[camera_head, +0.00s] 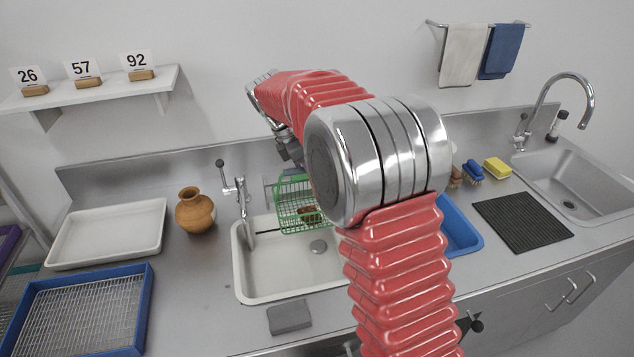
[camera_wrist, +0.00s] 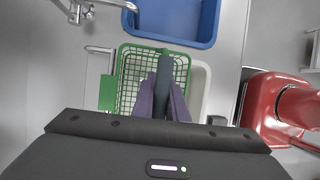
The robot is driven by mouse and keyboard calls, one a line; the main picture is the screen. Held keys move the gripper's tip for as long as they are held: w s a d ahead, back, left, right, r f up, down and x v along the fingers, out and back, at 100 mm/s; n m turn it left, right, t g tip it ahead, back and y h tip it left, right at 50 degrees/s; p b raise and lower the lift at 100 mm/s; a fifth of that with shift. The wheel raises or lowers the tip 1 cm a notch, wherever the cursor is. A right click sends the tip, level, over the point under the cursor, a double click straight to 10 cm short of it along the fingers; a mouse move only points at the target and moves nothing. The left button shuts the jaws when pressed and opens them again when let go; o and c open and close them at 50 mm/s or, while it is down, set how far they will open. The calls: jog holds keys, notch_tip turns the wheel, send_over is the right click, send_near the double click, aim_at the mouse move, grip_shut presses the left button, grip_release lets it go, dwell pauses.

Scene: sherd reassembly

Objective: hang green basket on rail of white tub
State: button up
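The green wire basket (camera_head: 297,205) is over the back part of the white tub (camera_head: 262,290), with something brown inside it. It also shows in the wrist view (camera_wrist: 133,75), beneath my gripper (camera_wrist: 163,88). A flat green tab (camera_wrist: 107,92) stands out from its left side. The two purple fingers close on a dark bar running across the basket, which looks like its handle. The white tub's right rim shows in the wrist view (camera_wrist: 200,90). In the head view my arm hides the gripper fingers and the basket's right side. The basket's contact with the tub's rail cannot be made out.
A tap (camera_head: 240,190) stands at the tub's back left, beside a brown jar (camera_head: 195,212). A blue tub (camera_head: 462,232) is to the right. A grey block (camera_head: 289,317) lies in front. A white tray (camera_head: 105,235) and blue mesh tray (camera_head: 85,315) are left.

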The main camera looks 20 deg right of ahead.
jog(key=o, duration=0.6)
jog(key=shift+c, duration=0.2)
jog(key=shift+r, duration=0.15)
jog(key=v, duration=1.3)
jog(key=shift+a+r, duration=0.15)
